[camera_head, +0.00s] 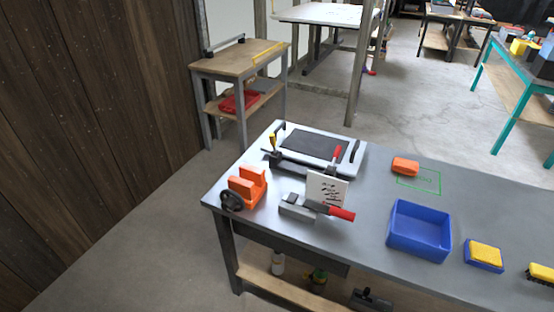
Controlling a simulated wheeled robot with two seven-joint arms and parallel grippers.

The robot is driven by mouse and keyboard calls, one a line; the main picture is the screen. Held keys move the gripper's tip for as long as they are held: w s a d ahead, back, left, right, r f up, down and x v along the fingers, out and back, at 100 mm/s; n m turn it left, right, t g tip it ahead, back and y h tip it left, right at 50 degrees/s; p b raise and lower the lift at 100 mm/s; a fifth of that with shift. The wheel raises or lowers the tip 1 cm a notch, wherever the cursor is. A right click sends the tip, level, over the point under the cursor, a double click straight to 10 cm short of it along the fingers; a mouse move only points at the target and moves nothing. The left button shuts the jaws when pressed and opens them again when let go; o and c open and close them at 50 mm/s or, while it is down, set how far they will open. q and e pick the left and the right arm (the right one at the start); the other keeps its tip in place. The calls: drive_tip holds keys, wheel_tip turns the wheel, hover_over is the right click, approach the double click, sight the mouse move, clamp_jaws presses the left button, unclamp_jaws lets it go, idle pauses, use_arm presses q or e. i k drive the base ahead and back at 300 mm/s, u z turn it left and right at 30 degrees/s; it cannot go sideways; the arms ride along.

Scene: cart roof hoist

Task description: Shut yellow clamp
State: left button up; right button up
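The yellow clamp (273,143) is a small dark toggle clamp with a yellow-tipped handle. It is at the left end of a dark bar in front of a white tray (352,157) with a dark panel, on the grey workbench. Its handle stands roughly upright. A red-handled clamp (337,154) stands at the right end of the same bar, its handle also raised. Whether the yellow clamp's jaw touches anything is too small to tell. Neither of my grippers shows in the head view.
An orange vise-like block (248,186) with a black knob, a red-handled grey tool (297,207) and a white card (327,188) stand in front of the tray. A blue bin (420,228), an orange block (405,166) and a yellow-topped blue sponge (485,254) lie to the right.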

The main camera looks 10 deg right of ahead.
sight(272, 140)
drive_tip(key=z, duration=0.1)
drive_tip(key=k, duration=0.55)
drive_tip(key=u, duration=0.95)
drive_tip(key=i, duration=0.8)
drive_tip(key=z, duration=0.65)
drive_tip(key=i, duration=0.65)
drive_tip(key=z, duration=0.7)
